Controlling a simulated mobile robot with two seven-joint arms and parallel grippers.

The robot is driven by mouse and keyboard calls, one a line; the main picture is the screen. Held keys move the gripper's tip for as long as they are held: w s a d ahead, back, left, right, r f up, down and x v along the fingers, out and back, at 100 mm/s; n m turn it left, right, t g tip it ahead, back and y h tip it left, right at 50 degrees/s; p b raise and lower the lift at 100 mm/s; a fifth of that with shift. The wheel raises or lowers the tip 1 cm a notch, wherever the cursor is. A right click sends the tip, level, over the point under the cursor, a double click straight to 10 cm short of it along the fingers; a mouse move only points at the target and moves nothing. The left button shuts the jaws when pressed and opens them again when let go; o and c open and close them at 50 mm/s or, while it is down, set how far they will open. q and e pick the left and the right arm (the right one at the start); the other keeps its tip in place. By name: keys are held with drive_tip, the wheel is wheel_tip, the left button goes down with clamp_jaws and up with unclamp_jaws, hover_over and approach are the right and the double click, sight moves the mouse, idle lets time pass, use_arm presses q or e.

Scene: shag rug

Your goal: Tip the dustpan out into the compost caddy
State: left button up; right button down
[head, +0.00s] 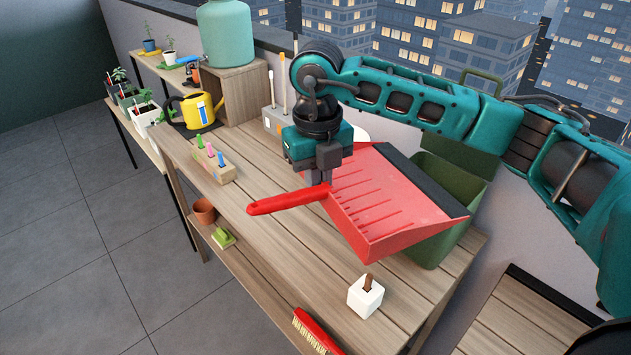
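The red dustpan (390,205) is held above the right part of the wooden bench. Its red handle (288,201) points left and its black front lip (410,180) is toward the back right. My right gripper (322,183) is shut on the dustpan where the handle meets the pan. The green compost caddy (450,190) stands behind and right of the dustpan, which hides part of it. The pan's right edge overlaps the caddy in this view. I cannot make out any loose debris in the pan. My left gripper is not in view.
A white block with a brown stick (366,296) stands near the bench's front edge. A red brush (312,332) is at the bottom. A wooden holder with coloured markers (213,163), a yellow watering can (197,110) and a green water tank (226,35) are at left.

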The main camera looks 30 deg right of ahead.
drive_tip(key=a+r, duration=0.4)
drive_tip(key=a, duration=0.2)
idle(0.6)
drive_tip(key=shift+r, duration=0.1)
